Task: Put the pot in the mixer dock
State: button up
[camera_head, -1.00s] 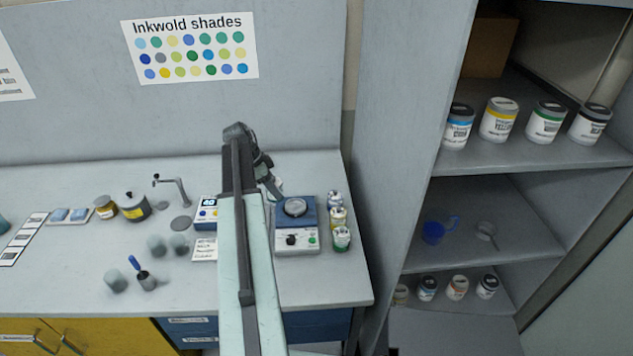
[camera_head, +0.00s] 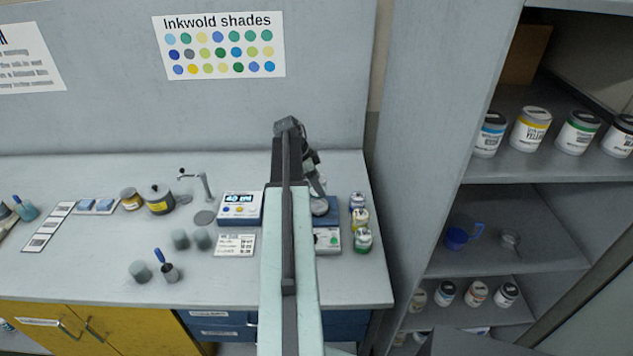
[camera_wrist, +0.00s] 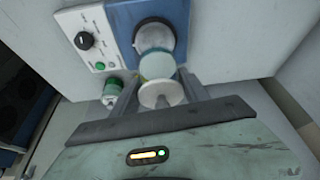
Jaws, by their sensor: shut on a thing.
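The mixer (camera_head: 328,238) is a blue and white unit on the counter, partly hidden behind my arm. In the wrist view its round dock (camera_wrist: 154,38) shows on the blue body, beside a white panel with a black knob and green button. My gripper (camera_wrist: 158,88) is shut on a small pale pot (camera_wrist: 156,66) with a whitish round end. The pot overlaps the near edge of the dock in that view; I cannot tell whether it touches it. In the head view my gripper (camera_head: 317,184) is just above the mixer, and the pot is hard to make out.
Small cans (camera_head: 361,219) stand close along the mixer's right side. A blue unit with a display (camera_head: 240,207) stands to its left. A tall shelf (camera_head: 405,150) rises at the right.

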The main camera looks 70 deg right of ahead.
aim_at(319, 173)
jog(key=shift+f+b, duration=2.5)
jog(key=shift+f, duration=0.25)
jog(key=shift+f+b, duration=0.4)
jog(key=o, duration=2)
jog(key=shift+c, duration=0.2)
jog(key=shift+r, duration=0.1)
notch_tip(319, 173, up, 11)
jog(key=p, duration=1.1)
